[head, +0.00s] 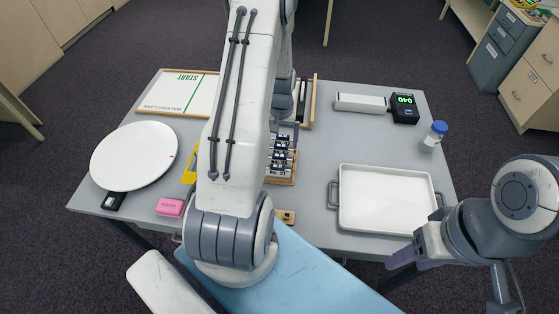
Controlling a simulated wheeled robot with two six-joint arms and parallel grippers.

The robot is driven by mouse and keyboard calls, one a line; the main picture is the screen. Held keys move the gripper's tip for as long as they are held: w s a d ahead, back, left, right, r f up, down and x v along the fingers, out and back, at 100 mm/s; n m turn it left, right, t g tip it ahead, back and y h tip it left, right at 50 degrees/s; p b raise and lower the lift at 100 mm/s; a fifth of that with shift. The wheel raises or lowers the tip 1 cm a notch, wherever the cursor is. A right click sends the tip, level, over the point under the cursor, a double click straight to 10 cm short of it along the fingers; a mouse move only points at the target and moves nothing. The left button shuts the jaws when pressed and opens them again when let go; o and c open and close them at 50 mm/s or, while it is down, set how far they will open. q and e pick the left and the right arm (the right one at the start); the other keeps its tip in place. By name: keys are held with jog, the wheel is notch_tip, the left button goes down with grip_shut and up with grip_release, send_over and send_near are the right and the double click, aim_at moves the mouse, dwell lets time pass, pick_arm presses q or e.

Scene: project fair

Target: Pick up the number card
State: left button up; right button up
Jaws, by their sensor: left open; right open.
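A wooden rack (281,181) stands at the middle of the table, just right of my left arm. It holds several small black-and-white pieces (281,160) in a row. They look like number cards, but their markings are too small to read surely. My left arm hides the rack's left side. My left gripper (287,128) is open, with its fingers partly visible at the far end of the row; I cannot tell whether it touches a piece. My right gripper (418,258) is open and empty by the table's front right edge.
A white tray (388,225) lies at the right, near my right gripper. A digital display (404,109), a blue-capped bottle (434,136), a round white disc (133,156), a pink block (170,207) and a START board (180,93) share the grey table (320,150).

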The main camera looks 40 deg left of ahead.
aim_at(279, 155)
pick_arm(q)
jog(key=shift+f, duration=0.95)
jog(key=shift+a+f+p, duration=0.1)
jog(key=shift+f+p, duration=0.4)
jog(key=f+p, duration=0.1)
jog(key=f, duration=0.2)
jog(key=shift+a+f, duration=0.15)
jog(key=shift+a, duration=0.05)
jog(key=shift+f, duration=0.55)
jog(key=c, duration=1.4)
jog(key=shift+o, duration=0.2)
jog(key=shift+r, duration=0.15)
notch_tip(279, 155, up, 10)
jog(key=b, duration=0.2)
